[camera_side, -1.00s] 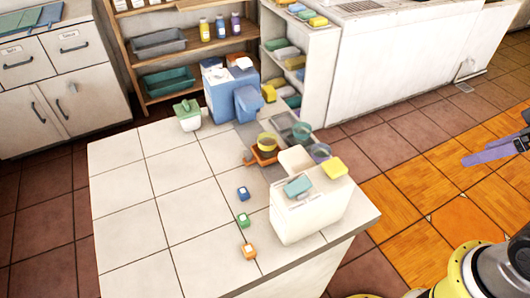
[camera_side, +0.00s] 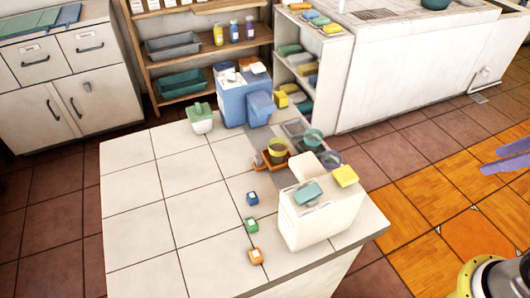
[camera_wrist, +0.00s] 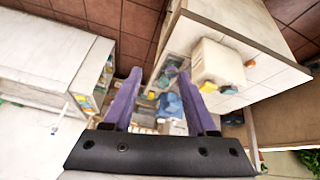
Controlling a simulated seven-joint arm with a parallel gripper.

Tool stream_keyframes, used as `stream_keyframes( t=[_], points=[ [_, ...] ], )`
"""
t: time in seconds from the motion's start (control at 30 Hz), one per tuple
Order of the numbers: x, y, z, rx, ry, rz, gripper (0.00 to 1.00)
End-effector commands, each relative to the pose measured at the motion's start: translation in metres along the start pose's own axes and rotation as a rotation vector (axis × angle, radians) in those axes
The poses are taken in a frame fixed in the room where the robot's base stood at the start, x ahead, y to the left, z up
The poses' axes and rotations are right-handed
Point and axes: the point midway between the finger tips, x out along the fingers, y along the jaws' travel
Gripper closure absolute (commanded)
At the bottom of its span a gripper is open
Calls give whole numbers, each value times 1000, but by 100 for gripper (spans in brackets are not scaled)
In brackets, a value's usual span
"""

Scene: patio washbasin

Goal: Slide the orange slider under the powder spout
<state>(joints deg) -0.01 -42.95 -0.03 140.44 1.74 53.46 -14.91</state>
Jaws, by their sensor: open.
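The orange slider (camera_side: 264,166) is a small flat piece with a knob at its left end. I cannot tell which carries the powder spout. My gripper (camera_side: 495,158), with purple fingers, is far to the right of the counter, open and empty. In the wrist view my gripper (camera_wrist: 158,80) shows both fingers apart; the slider is not clear there.
A green-lidded tub (camera_side: 201,120) stands at the back left. The counter's left side is clear.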

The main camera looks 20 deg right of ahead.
Motion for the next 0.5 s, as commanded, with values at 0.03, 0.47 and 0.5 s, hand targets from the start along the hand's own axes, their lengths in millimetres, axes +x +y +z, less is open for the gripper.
stream_keyframes(
  t=[0.03,0.47,0.5],
  points=[
    [-8,0,-13,-56,21,-6,43],
    [-25,-6,-160,-598,75,-147,43],
    [-21,-8,-176,-649,79,-166,43]
  ],
)
